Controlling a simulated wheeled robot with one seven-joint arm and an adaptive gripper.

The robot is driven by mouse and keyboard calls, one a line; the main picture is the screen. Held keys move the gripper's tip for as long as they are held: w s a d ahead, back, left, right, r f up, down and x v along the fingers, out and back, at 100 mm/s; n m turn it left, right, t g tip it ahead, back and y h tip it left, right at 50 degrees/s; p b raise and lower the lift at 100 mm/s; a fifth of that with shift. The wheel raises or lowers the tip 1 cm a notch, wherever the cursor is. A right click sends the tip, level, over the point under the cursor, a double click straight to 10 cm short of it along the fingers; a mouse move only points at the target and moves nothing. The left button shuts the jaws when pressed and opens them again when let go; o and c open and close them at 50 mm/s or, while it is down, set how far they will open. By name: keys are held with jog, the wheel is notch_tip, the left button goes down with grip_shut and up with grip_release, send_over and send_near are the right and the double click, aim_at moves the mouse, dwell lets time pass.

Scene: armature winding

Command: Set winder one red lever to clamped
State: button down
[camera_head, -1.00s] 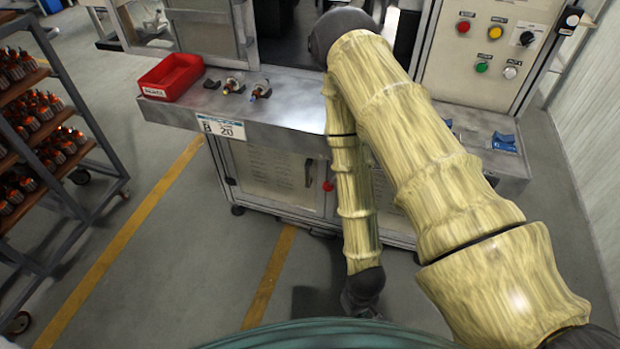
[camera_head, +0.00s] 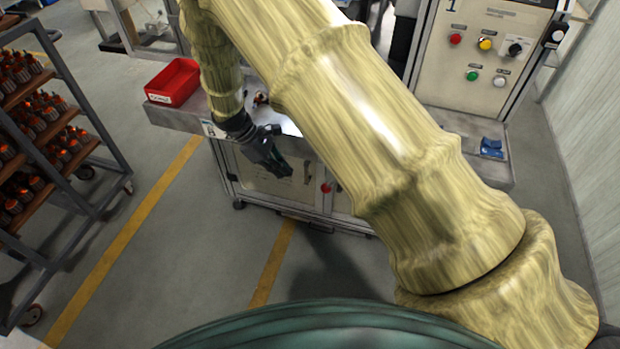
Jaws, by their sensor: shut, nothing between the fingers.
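The winder one machine stands ahead of me, with a metal bench and a cabinet front (camera_head: 265,188) below it. No red lever can be clearly made out. A small red round part (camera_head: 326,187) shows on the cabinet front; I cannot tell whether it belongs to the lever. My gripper (camera_head: 281,166) hangs in front of the bench edge, pointing down and right, left of the red part and apart from it. It is shut and empty. My arm hides much of the bench top and the middle of the machine.
A red bin (camera_head: 172,82) sits on the left end of the bench. A control panel (camera_head: 480,60) with coloured buttons stands at the right. A blue part (camera_head: 491,147) lies on the bench's right end. A rack (camera_head: 55,140) of wound armatures stands at left. The floor in front is clear.

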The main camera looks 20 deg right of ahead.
jog(key=r, duration=0.1)
jog(key=w+r, duration=0.1)
jog(key=a+r, duration=0.1)
jog(key=shift+w+r+h, duration=0.2)
jog(key=shift+w+h, duration=0.1)
jog(key=shift+h, duration=0.1)
jog(key=shift+d+f, duration=0.1)
jog(key=s+d+r+b+x, duration=0.1)
jog(key=b+x, duration=0.5)
jog(key=x, duration=0.7)
jog(key=shift+d, duration=0.35)
jog(key=shift+d+r, duration=0.1)
